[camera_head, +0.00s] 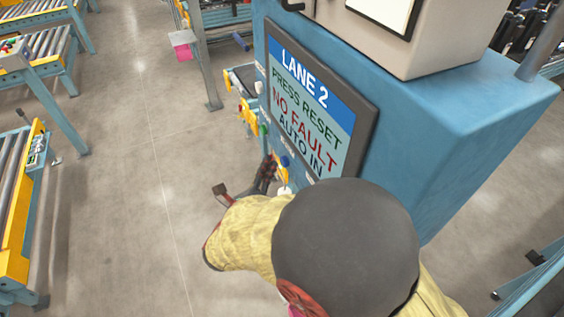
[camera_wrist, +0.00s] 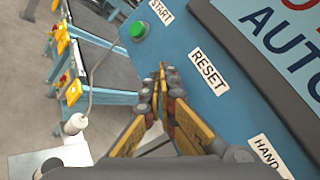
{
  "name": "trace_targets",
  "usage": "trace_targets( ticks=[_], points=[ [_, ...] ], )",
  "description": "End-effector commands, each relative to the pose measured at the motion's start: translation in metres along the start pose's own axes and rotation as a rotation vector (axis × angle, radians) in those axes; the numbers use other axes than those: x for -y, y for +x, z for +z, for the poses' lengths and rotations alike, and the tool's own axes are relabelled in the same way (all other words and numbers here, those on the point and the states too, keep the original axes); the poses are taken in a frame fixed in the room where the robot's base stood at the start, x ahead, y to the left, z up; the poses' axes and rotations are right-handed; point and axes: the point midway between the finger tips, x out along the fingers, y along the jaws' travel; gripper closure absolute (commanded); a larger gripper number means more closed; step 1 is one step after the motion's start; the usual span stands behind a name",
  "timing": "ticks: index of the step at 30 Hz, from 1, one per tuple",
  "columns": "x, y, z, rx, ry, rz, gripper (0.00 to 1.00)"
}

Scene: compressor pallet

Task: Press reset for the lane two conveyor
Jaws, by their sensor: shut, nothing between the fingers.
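The blue control cabinet (camera_head: 468,112) carries a screen (camera_head: 312,105) reading "LANE 2, PRESS RESET, NO FAULT, AUTO IN". In the wrist view the RESET label (camera_wrist: 208,72) is on the panel, right of my gripper (camera_wrist: 160,80). My gripper is shut and empty, its fingertips at the panel beside that label. A green button (camera_wrist: 138,30) under the START label (camera_wrist: 161,12) is beyond the fingertips. In the head view my gripper (camera_head: 268,166) is by a small blue button (camera_head: 285,160). The fingers hide part of the panel, and contact cannot be told.
The HAND label (camera_wrist: 267,151) is lower right on the panel. A beige box (camera_head: 415,35) sits on top of the cabinet. Roller conveyors (camera_head: 12,190) stand at the left. The concrete floor (camera_head: 135,130) between them and the cabinet is clear.

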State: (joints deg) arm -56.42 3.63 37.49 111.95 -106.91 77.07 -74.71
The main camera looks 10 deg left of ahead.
Motion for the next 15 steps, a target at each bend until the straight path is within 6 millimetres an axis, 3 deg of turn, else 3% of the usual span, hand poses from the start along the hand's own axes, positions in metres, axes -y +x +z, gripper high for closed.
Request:
trace_targets(
  ticks=[15],
  points=[
    [0.0051, 0.0059, -0.0043, 0.000, 0.000, 0.000, 1.00]
  ],
)
